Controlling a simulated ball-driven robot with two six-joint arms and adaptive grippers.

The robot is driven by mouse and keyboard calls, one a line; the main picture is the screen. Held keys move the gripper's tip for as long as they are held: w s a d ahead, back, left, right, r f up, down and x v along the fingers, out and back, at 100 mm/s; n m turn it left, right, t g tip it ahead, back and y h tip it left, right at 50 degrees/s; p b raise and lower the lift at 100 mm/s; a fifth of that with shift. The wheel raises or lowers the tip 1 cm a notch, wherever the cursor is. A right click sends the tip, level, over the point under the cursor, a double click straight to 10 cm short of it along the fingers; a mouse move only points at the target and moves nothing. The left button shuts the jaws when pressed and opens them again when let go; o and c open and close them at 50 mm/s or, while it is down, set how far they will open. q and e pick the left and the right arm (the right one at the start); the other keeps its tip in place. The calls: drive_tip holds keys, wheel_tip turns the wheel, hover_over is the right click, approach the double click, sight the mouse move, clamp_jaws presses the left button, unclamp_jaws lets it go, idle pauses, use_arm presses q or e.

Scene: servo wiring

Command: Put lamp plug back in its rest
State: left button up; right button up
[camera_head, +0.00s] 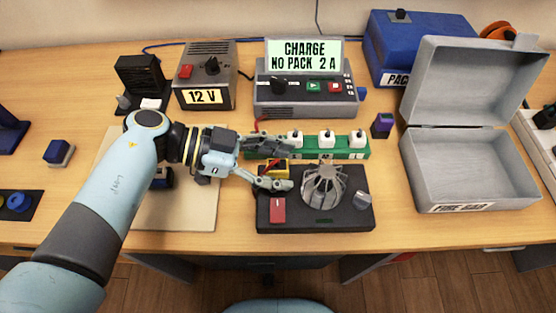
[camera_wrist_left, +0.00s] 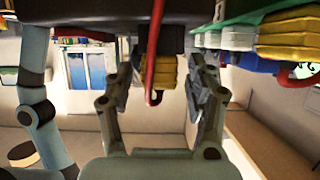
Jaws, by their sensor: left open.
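A yellow block with a red cable (camera_head: 277,166) sits at the back edge of the black fan board (camera_head: 345,217); I cannot tell for sure that it is the lamp plug. My left gripper (camera_head: 287,164) is open, with one finger behind the block and one in front. In the left wrist view, the yellow block (camera_wrist_left: 167,72) shows between the spread fingers (camera_wrist_left: 160,85), and the red cable (camera_wrist_left: 152,50) crosses in front of it. I cannot make out which part is the lamp plug's rest. My right gripper is not in view.
A green strip with white blocks (camera_head: 358,148) runs just behind the fan board. The grey charger (camera_head: 306,96) and 12 V supply (camera_head: 206,96) stand at the back. An open grey case (camera_head: 470,177) stands at right. A beige mat (camera_head: 187,216) lies under my left arm.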

use_arm(q)
drive_tip(key=v, duration=1.2)
